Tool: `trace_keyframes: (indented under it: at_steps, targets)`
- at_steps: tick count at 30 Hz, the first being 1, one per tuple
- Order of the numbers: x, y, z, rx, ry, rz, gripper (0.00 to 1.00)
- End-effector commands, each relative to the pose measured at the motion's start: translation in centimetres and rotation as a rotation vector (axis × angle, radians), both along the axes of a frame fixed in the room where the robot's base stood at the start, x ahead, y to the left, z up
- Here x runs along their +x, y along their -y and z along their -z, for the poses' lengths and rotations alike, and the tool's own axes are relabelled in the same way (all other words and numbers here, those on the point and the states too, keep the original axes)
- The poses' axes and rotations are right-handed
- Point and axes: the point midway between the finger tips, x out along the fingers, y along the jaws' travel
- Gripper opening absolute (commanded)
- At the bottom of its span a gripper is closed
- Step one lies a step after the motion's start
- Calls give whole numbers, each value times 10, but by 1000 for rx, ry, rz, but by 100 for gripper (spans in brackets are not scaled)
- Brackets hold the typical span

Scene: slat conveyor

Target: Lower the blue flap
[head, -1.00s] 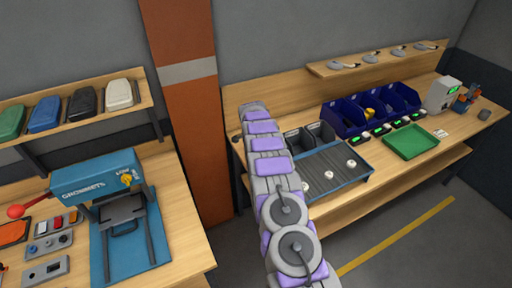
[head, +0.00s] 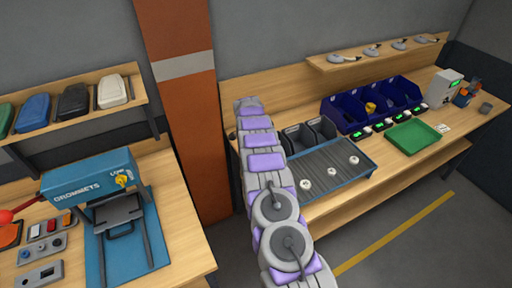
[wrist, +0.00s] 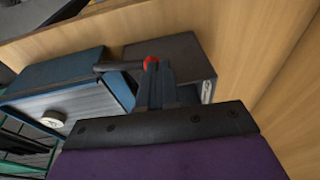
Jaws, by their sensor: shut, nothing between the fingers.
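In the wrist view my gripper (wrist: 158,85) is shut, with nothing visible between its narrow dark fingers. A dark rod with a red ball end (wrist: 150,62) is at the fingertips; I cannot tell if they touch it. A blue panel (wrist: 50,73), apparently the blue flap, lies left of the fingers above a pale grey surface (wrist: 75,103); its exact tilt is unclear. In the head view my arm reaches to the back left of the slat conveyor (head: 325,170). The arm hides its gripper and the flap there.
White round pieces (head: 332,171) sit on the conveyor, with dark bins (head: 297,138) behind. Blue bins (head: 340,113) and a green tray (head: 400,138) are to the right. In the wrist view a dark box (wrist: 180,55) and wooden board (wrist: 245,60) stand close to the fingers.

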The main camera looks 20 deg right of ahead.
Motion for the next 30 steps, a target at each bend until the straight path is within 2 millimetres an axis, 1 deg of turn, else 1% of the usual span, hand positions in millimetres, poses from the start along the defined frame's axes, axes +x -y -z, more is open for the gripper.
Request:
trace_keyframes:
  at_steps: [1, 12, 23, 26, 29, 30]
  targets:
    - [0, 0, 3, 0, 0, 0, 0]
    - [3, -1, 10, 1, -3, -1, 0]
    - [2, -2, 11, 3, -8, -2, 0]
    - [2, 0, 6, 3, -7, -2, 0]
    - [2, 3, -8, 1, -1, -2, 0]
    - [2, 5, -16, 0, 0, -2, 0]
